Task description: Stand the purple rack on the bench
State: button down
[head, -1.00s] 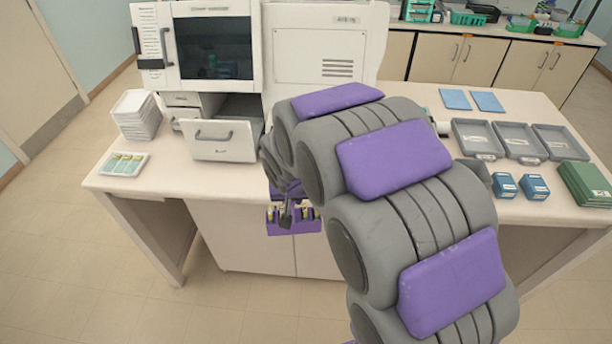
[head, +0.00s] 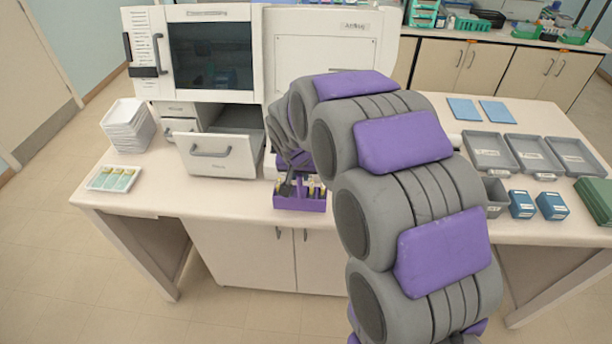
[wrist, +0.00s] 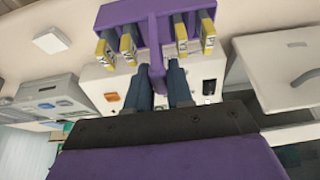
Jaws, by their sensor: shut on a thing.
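The purple rack (head: 310,204) appears over the bench's front edge in the head view, below the white machine. It holds several slides with yellow ends. I cannot tell whether its base touches the bench (head: 235,200). In the wrist view the rack (wrist: 150,12) is at the top, with its purple handle running down between my fingers. My gripper (wrist: 158,78) is shut on that handle. In the head view my gripper (head: 287,188) is small and partly hidden by my arm.
A white drawer (head: 222,158) stands open at the machine's front, left of the rack. A slide tray (head: 114,178) and a stack of white trays (head: 128,125) are farther left. Grey trays (head: 533,152), blue boxes (head: 521,204) and a green stack (head: 598,200) are at right.

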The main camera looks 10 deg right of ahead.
jog(key=shift+w+f, duration=0.15)
jog(key=shift+w, duration=0.85)
jog(key=shift+w+d, duration=0.25)
jog(key=shift+d, duration=0.05)
jog(key=f, duration=0.1)
jog(key=f+b, duration=0.1)
jog(key=f, duration=0.1)
jog(key=shift+w+d+f, duration=0.1)
jog(key=shift+d+f, duration=0.1)
jog(key=shift+d, duration=0.15)
jog(key=c, duration=1.3)
grip_release()
jog(key=shift+a+f, duration=0.1)
jog(key=shift+a, duration=0.1)
jog(key=o, duration=0.3)
jog(key=shift+d, duration=0.25)
jog(key=p+v, duration=0.1)
jog(key=v, duration=1.1)
jog(key=shift+p, duration=0.3)
jog(key=s+d+f+n+g+y, duration=0.1)
jog(key=s+n+g, duration=0.2)
jog(key=s, duration=3.5)
jog(key=g, duration=0.3)
jog(key=shift+n, duration=0.3)
jog(key=shift+d+f, duration=0.1)
